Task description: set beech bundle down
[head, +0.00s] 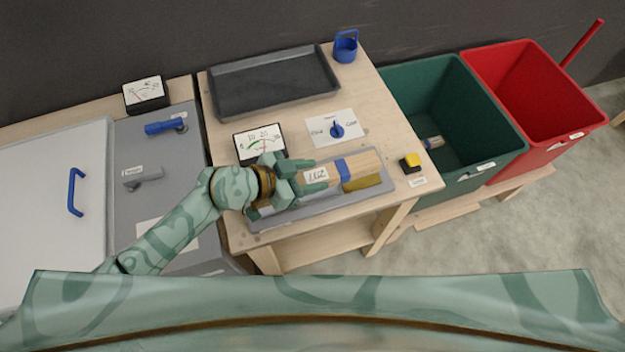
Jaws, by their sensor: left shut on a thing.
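The beech bundle (366,165) is a pale wooden block with a blue band and a white label. It lies lengthwise over the grey tray (268,223) on the wooden table. My left gripper (314,177) is shut on its left, labelled end. The gripper covers part of that end and part of the tray. I cannot tell whether the bundle touches the tray. A yellow-brown piece (368,183) sits at its front right side. My right gripper is not in view.
A dial gauge (260,142) and a blue knob plate (337,130) sit behind the bundle. A dark tray (272,82) and blue holder (346,48) stand farther back. A yellow button (411,161) is right. Green (478,180) and red (545,150) bins stand beyond the table.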

